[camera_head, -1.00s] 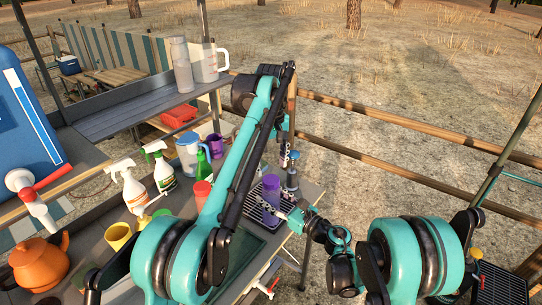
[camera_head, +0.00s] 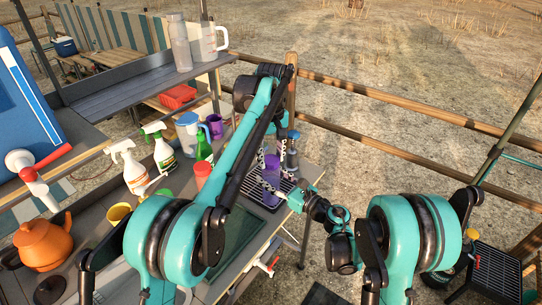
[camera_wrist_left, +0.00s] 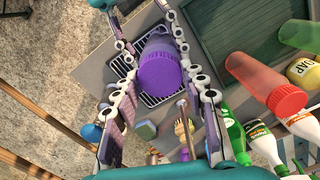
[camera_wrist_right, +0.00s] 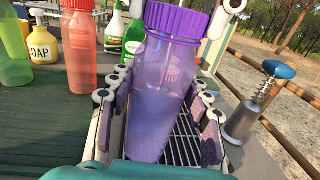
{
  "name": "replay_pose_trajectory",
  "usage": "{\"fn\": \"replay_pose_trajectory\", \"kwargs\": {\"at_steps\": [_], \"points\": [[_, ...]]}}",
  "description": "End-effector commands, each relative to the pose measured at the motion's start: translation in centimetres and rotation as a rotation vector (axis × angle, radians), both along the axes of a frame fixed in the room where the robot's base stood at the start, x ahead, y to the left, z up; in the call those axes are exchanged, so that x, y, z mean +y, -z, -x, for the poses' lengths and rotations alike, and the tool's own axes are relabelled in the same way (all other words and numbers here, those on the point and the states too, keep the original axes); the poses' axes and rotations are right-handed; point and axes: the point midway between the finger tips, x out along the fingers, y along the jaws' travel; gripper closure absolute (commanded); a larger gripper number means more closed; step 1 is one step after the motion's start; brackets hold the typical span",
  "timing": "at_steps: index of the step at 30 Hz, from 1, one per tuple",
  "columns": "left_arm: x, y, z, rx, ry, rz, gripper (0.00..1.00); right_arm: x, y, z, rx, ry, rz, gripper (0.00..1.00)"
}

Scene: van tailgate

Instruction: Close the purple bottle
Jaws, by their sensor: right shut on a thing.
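The purple bottle (camera_head: 271,181) stands upright on a dark rack near the right end of the counter. Its see-through body (camera_wrist_right: 158,95) fills the right wrist view, with the ribbed purple cap (camera_wrist_right: 177,20) on its mouth; I cannot tell whether the cap is tight. My right gripper (camera_wrist_right: 160,125) is shut on the bottle's body, one finger on each side. My left gripper (camera_wrist_left: 162,75) is above the bottle, pointing down, its fingers spread wide on either side of the cap (camera_wrist_left: 159,75). Gaps show between those fingers and the cap.
A blue-topped metal grinder (camera_wrist_right: 258,100) stands close to the bottle's right. A red bottle (camera_wrist_right: 79,45), a yellow soap bottle (camera_wrist_right: 42,45) and spray bottles (camera_head: 163,150) stand to the left. An orange teapot (camera_head: 42,242) is farther left. The counter edge is close by on the right.

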Motion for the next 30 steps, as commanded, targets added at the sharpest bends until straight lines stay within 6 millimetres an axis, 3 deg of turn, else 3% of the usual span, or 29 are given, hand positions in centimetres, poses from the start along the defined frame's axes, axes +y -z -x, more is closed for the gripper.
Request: {"fn": "replay_pose_trajectory", "kwargs": {"at_steps": [5, 16, 20, 21, 23, 30], "points": [[0.01, 0.02, -0.01, 0.000, 0.053, 0.000, 0.92, 0.00, -0.02, 0.00, 0.000, 0.000, -0.001, 1.00], [0.02, 0.08, -0.02, 0.000, 0.761, 0.001, 0.92, -0.01, -0.02, -0.01, 0.000, 0.000, -0.001, 1.00], [0.02, 0.07, -0.02, 0.000, 0.759, 0.001, 0.92, 0.00, -0.02, 0.00, 0.000, 0.000, -0.001, 1.00], [0.03, 0.07, -0.03, 0.000, 0.759, 0.001, 0.55, 0.00, -0.02, 0.00, 0.000, 0.000, -0.001, 1.00], [0.03, 0.07, -0.03, 0.000, 0.758, 0.001, 0.40, -0.01, -0.02, 0.00, 0.000, 0.000, -0.001, 1.00], [0.02, 0.06, -0.02, 0.000, 0.757, 0.001, 0.37, 0.00, -0.02, 0.00, 0.000, 0.000, -0.001, 1.00]]}}
